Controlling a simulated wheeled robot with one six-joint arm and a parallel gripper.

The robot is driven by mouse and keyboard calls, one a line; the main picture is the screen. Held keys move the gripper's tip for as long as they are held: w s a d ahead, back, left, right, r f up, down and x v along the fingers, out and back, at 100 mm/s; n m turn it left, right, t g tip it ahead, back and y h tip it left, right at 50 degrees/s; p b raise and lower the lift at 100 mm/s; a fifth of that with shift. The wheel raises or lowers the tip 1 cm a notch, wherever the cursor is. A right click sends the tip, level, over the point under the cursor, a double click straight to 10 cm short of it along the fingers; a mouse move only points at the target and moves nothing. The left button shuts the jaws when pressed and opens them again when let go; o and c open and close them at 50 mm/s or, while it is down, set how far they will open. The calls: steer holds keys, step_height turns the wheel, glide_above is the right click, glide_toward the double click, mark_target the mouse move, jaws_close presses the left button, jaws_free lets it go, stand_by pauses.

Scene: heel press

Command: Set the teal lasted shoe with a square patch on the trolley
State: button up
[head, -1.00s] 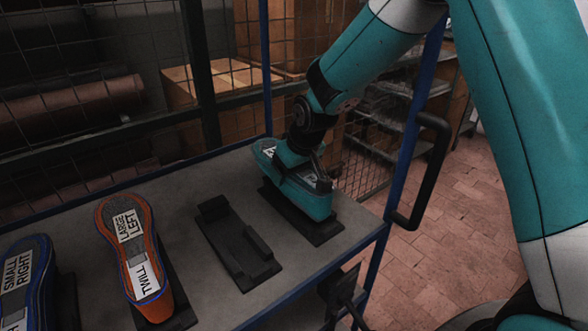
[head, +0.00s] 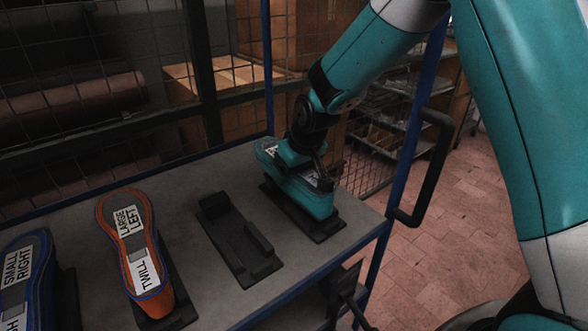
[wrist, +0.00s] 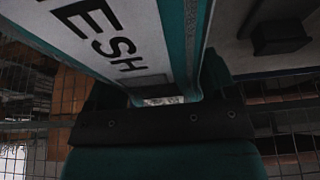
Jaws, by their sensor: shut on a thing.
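The teal shoe (head: 308,196) sits sole-up on or just above the rightmost black holder (head: 330,231) on the trolley (head: 195,192). White labels show on its sole, partly hidden by my gripper. My gripper (head: 309,172) is shut on the teal shoe around its middle. In the wrist view the shoe (wrist: 190,45) fills the top, with a label ending in "ESH" and a small grey patch beside it. I cannot tell whether the shoe bears fully on the holder.
An empty black holder (head: 240,240) lies left of the teal shoe. An orange shoe (head: 128,222) labelled LARGE LEFT TWILL and a blue shoe (head: 28,277) labelled SMALL RIGHT stand further left. A blue post and a black handle (head: 432,170) bound the right end.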

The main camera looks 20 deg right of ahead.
steer(key=shift+f+b, duration=0.35)
steer(key=shift+f, duration=0.15)
steer(key=o, duration=1.3)
steer(key=shift+f, duration=0.1)
steer(key=b+v, duration=0.2)
steer(key=v, duration=1.5)
steer(key=shift+s+r, duration=0.1)
steer(key=shift+r, duration=0.2)
